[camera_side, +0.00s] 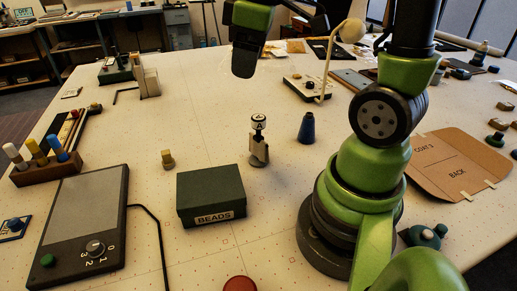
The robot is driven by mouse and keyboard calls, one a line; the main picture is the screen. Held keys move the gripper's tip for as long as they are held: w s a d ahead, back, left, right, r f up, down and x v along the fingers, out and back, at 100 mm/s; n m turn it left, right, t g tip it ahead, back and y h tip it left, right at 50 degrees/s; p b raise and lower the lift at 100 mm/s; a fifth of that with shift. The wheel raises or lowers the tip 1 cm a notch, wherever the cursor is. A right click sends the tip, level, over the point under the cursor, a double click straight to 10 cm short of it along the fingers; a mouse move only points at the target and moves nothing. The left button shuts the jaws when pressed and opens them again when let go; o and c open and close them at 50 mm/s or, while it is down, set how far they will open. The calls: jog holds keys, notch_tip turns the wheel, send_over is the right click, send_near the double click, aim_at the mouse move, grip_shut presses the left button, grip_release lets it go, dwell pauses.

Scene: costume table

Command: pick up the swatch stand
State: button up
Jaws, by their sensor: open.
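No item carries a readable swatch stand label. A small upright stand (259,150) with a grey body and round black-and-white tops marked "A" is on the white table right of centre; I cannot tell for sure that it is the swatch stand. My gripper (245,70) hangs at the top centre, green with dark jaws, well above the table and apart from this stand. It is open, and nothing shows between its jaws.
A dark box (211,194) labelled BEADS stands left in front of the stand. A dark panel (88,210) lies at left.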

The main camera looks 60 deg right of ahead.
jog(key=d+f+n, duration=0.1)
jog(key=d+f, duration=0.1)
jog(key=w+d+f+n+g, duration=0.1)
jog(key=d+f, duration=0.1)
jog(key=d+f+n+g, duration=0.1)
jog(key=d+f, duration=0.1)
jog(key=shift+w+d+n, duration=0.15)
jog(key=shift+d+n, duration=0.1)
jog(key=shift+n, duration=0.15)
send_over(258, 117)
jog(key=shift+g, duration=0.3)
jog(key=f, duration=0.4)
jog(key=shift+w+d+f, duration=0.15)
jog(key=shift+d+f, duration=0.05)
jog(key=shift+d, duration=0.2)
jog(key=shift+s+a+f, duration=0.1)
jog(key=shift+a+f, duration=0.1)
jog(key=shift+f, duration=1.3)
jog(key=shift+s+a+f, duration=0.1)
jog(key=shift+a+f, duration=0.1)
jog(key=shift+f, duration=1.25)
grip_shut()
